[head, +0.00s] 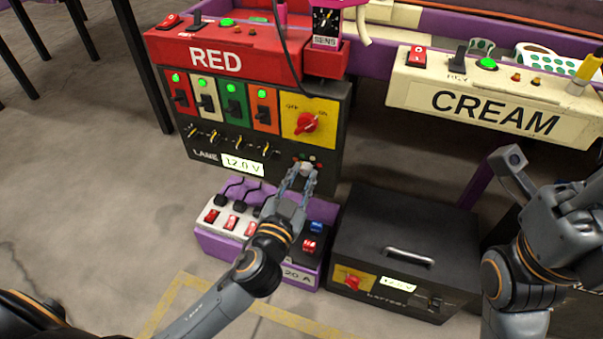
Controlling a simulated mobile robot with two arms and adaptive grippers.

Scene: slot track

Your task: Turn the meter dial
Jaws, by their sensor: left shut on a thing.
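The meter dial looks to be the small pale knob (305,166) low on the right of the black LANE panel (205,120), right of its "12.0 V" display (243,164). Small coloured dots sit around it. My left gripper (300,178) reaches up from below and its fingertips are closed on the knob, partly hiding it. The knob's pointer cannot be made out. My right arm's grey end (555,215) is at the right edge, away from the panel; its fingers are not clear.
A red rotary switch (307,123) on a yellow plate is just above the dial. A purple-based switch box (212,240) stands below, beside a black battery box (395,235). The RED box (215,60) and CREAM box (500,110) are above. Floor at left is clear.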

